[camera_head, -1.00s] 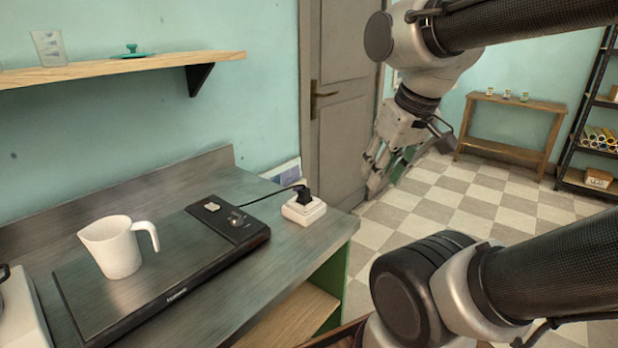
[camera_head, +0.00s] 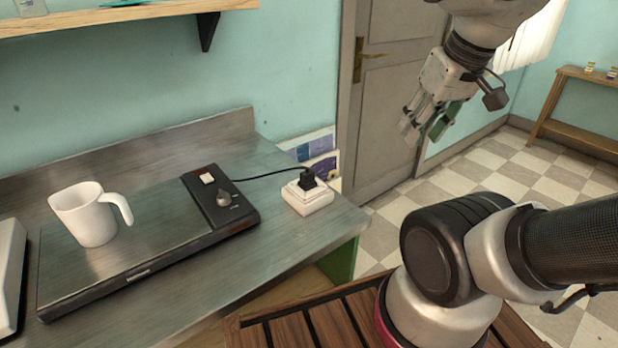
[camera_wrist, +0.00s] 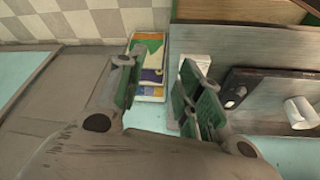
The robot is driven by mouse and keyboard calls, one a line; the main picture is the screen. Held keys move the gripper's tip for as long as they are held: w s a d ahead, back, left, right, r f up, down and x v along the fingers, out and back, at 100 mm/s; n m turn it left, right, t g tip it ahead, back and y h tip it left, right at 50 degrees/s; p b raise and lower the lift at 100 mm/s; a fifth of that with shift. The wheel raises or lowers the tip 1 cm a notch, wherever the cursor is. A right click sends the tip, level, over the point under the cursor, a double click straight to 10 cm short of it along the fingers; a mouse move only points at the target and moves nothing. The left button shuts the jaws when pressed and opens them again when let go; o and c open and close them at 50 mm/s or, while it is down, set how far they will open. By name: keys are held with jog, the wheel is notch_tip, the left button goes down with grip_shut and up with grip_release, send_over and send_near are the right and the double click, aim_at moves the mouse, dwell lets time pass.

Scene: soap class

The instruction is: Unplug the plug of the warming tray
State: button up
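The warming tray (camera_head: 140,262) is a flat dark slab on the metal counter, with a black control strip carrying a knob and a switch. Its black cord runs to a black plug (camera_head: 307,180), which sits in a white socket box (camera_head: 308,199) near the counter's right end. My gripper (camera_head: 420,127) hangs to the right of and above the socket, in front of the door, apart from everything. In the wrist view my gripper (camera_wrist: 155,97) shows its green-padded fingers spread with nothing between them. The tray's control strip (camera_wrist: 243,85) also shows there; the plug is hard to make out.
A white pitcher (camera_head: 92,214) stands on the tray. A wooden shelf (camera_head: 130,14) hangs on the wall above the counter. The air between my gripper and the plug looks clear.

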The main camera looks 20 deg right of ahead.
jog(key=o, duration=0.5)
jog(key=shift+w+a, duration=0.1)
jog(key=shift+w, duration=0.05)
jog(key=n+g, duration=0.4)
send_over(308, 172)
notch_tip(308, 172, down, 11)
jog(key=shift+w+a+f, duration=0.1)
jog(key=shift+f, duration=0.15)
jog(key=shift+f, duration=4.5)
jog(key=shift+c, duration=0.3)
